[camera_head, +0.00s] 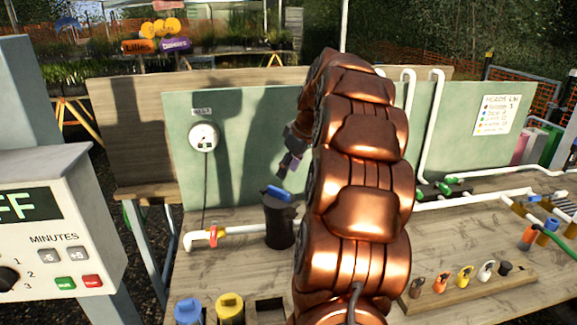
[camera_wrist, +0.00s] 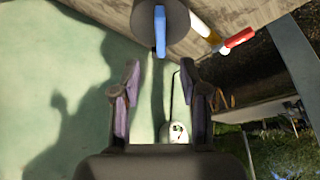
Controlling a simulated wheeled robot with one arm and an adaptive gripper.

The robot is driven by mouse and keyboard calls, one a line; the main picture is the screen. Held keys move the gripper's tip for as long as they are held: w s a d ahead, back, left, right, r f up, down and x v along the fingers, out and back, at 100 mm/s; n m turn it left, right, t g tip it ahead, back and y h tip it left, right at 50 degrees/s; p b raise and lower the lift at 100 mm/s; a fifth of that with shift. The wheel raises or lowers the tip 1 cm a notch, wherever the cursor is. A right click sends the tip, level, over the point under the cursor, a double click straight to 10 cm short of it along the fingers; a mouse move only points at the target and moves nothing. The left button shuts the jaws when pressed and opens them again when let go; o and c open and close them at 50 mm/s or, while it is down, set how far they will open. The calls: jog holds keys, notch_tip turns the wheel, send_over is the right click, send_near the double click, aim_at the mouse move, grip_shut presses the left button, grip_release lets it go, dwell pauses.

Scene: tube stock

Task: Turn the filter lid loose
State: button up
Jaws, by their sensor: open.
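The filter (camera_head: 279,228) is a dark upright cylinder on the bench, in line with a white pipe. Its lid (camera_head: 280,197) is dark with a blue bar handle (camera_head: 279,193) across the top. In the wrist view the round grey lid (camera_wrist: 179,22) is at the top edge, partly cut off, with the blue handle (camera_wrist: 160,30) in line with the gap between my fingers. My gripper (camera_head: 291,165) is open and empty, above the lid and apart from it. Both purple-grey fingers of my gripper (camera_wrist: 160,75) show in the wrist view, with nothing between them.
A green back panel with a round gauge (camera_head: 204,137) stands close behind. A red-handled valve (camera_head: 214,235) is on the pipe left of the filter. Blue (camera_head: 188,310) and yellow (camera_head: 230,308) capped items stand in front. A timer box (camera_head: 60,220) is at left.

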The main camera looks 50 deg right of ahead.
aim_at(279, 189)
jog(key=shift+p+x, duration=1.1)
jog(key=shift+x, duration=2.65)
grip_shut()
